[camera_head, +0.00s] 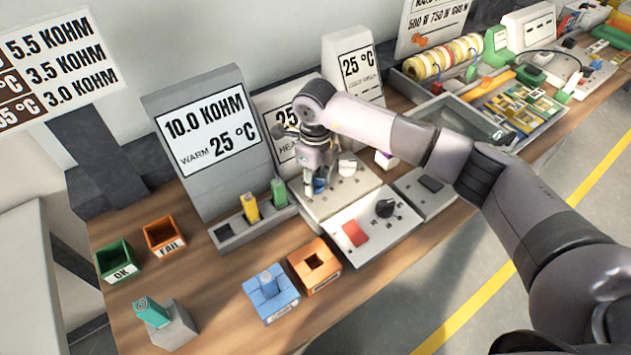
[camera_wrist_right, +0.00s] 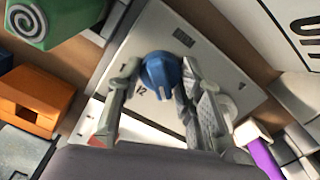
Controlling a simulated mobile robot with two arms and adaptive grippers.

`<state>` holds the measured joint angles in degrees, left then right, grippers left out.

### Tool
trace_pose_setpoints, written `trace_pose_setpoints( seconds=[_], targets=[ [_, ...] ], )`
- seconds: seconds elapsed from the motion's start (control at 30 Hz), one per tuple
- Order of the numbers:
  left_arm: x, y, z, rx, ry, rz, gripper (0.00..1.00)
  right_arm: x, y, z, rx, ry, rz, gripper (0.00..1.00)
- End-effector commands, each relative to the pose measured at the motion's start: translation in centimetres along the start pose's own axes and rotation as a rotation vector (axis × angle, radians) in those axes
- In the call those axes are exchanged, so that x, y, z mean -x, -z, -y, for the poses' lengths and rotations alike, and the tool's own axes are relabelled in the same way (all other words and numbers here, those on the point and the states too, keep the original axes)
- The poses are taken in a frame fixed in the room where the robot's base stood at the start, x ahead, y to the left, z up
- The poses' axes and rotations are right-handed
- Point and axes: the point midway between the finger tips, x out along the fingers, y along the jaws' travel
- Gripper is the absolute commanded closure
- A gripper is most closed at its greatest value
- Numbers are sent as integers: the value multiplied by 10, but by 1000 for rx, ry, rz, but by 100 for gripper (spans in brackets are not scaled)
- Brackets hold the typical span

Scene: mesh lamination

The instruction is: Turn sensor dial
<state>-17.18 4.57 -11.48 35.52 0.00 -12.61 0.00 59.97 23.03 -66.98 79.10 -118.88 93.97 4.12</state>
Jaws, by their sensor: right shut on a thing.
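The blue dial (camera_head: 319,187) sits on a pale control box (camera_head: 345,200) in the middle of the bench. In the right wrist view the blue dial (camera_wrist_right: 160,72) shows between my right gripper's fingers, with printed marks on the panel beside it. My right gripper (camera_head: 312,180) points down and is shut on the blue dial. One finger lies on each side of it in the wrist view (camera_wrist_right: 160,78). A tall display (camera_head: 212,130) reads 10.0 KOHM, WARM 25 °C. A second display (camera_head: 285,120) behind my wrist is partly hidden. My left gripper is not in view.
A white panel (camera_head: 375,240) with a black knob (camera_head: 385,208) and red switch (camera_head: 355,233) stands in front. Blue (camera_head: 270,305) and orange (camera_head: 318,275) fixtures, an OK bin (camera_head: 118,262) and a FAIL bin (camera_head: 164,236) stand to the left.

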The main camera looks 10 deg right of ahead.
Motion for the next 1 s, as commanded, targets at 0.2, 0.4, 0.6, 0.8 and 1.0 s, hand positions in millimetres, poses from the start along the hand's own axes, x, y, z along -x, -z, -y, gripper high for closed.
trace_pose_setpoints(
  seconds=[0.2,0.4,0.6,0.8,1.0],
  targets=[
    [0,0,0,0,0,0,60,2,-1,1,7,2,3,94],
    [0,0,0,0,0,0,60,2,-1,1,6,2,3,94],
    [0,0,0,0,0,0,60,1,0,1,6,1,2,53],
    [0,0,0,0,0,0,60,1,0,0,6,1,1,46],
    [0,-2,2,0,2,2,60,1,0,0,6,1,1,46]
  ],
)
